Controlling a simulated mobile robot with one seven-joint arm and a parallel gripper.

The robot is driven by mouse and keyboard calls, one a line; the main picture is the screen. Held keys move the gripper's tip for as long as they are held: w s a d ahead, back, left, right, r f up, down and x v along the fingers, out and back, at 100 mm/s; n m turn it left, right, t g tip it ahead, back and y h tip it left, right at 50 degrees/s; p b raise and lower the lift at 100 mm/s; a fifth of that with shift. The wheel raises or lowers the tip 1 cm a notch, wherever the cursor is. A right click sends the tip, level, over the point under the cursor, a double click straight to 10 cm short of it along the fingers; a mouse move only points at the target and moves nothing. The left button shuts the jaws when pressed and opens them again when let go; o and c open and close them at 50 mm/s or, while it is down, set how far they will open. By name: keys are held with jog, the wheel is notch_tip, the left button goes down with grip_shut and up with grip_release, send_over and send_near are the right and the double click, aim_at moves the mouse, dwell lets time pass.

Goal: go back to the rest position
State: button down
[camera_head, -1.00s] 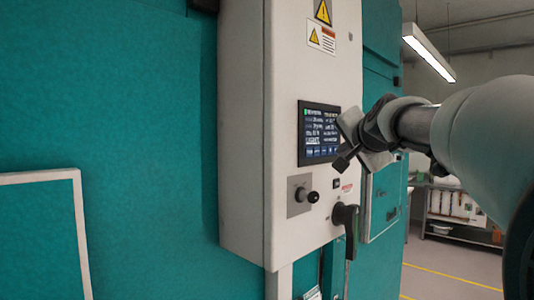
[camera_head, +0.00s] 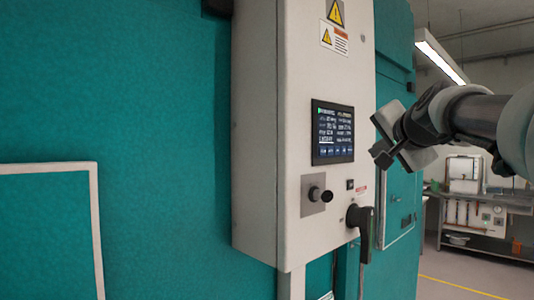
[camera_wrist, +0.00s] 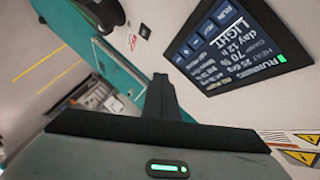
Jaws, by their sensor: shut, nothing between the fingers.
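My gripper (camera_head: 378,140) is shut and empty. In the head view it is in front of the right edge of the white control box, to the right of the screen, with free air around it. In the wrist view its closed fingers (camera_wrist: 160,95) point up the picture, with the screen to their upper right. The control box (camera_head: 257,130) carries a lit screen (camera_head: 333,132), which also shows in the wrist view (camera_wrist: 238,42). Below the screen are a black knob (camera_head: 315,194) and a black handle (camera_head: 361,225).
The teal chamber wall (camera_head: 140,110) fills the left side, with a pale frame outline (camera_head: 50,168). A bench with equipment (camera_head: 473,215) stands at the far right. The floor (camera_head: 460,272) there has a yellow line and open room.

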dwell(0.3)
jog(key=s+a+f+n+g, duration=0.3)
jog(key=s+f, duration=0.6)
jog(key=f, duration=0.3)
jog(key=s+a+f+n+g+y, duration=0.1)
jog(key=s+a+f+n+g, duration=0.2)
jog(key=s+a+f+n, duration=0.2)
jog(key=s+a+f+n+g, duration=0.3)
jog(key=s+a+f, duration=0.6)
jog(key=s+f, duration=0.6)
notch_tip(320, 180, down, 4)
jog(key=shift+r+n+g+y, duration=0.1)
jog(key=shift+n+g+y, duration=0.25)
jog(key=shift+n, duration=0.55)
